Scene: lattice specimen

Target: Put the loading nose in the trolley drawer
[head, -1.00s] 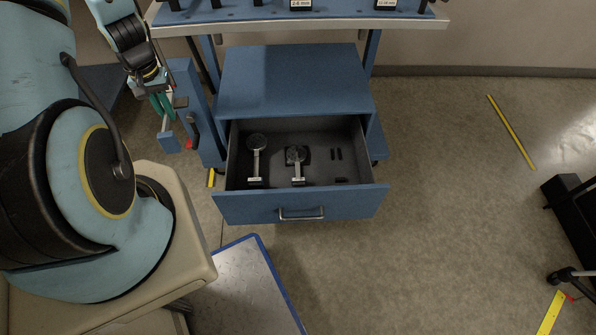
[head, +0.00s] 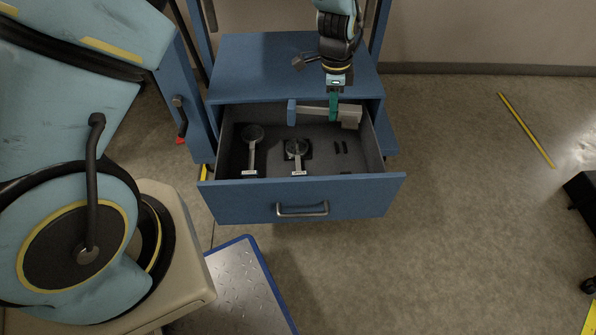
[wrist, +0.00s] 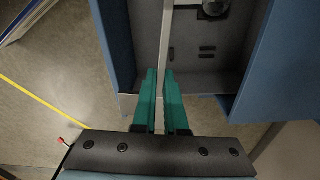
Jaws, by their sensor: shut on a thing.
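The loading nose (head: 313,110) is a pale grey bar with a blue plate at its left end and a grey block at its right end. My gripper (head: 333,114) has its green fingers shut on the bar, which lies roughly level. In the head view it overlaps the back right of the open trolley drawer (head: 240,203); its exact height above the floor of the drawer is hard to tell. In the wrist view the grey bar (wrist: 167,45) runs between the green fingers of my gripper (wrist: 160,72), with the drawer's grey interior (wrist: 205,72) beyond.
Two round-headed gauge-like tools, left (head: 251,146) and middle (head: 297,158), lie in the drawer. Small dark slots (head: 341,147) mark its right side, where the floor is otherwise bare. The blue trolley top (head: 265,65) stands behind. A diamond-plate platform (head: 235,290) lies in front.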

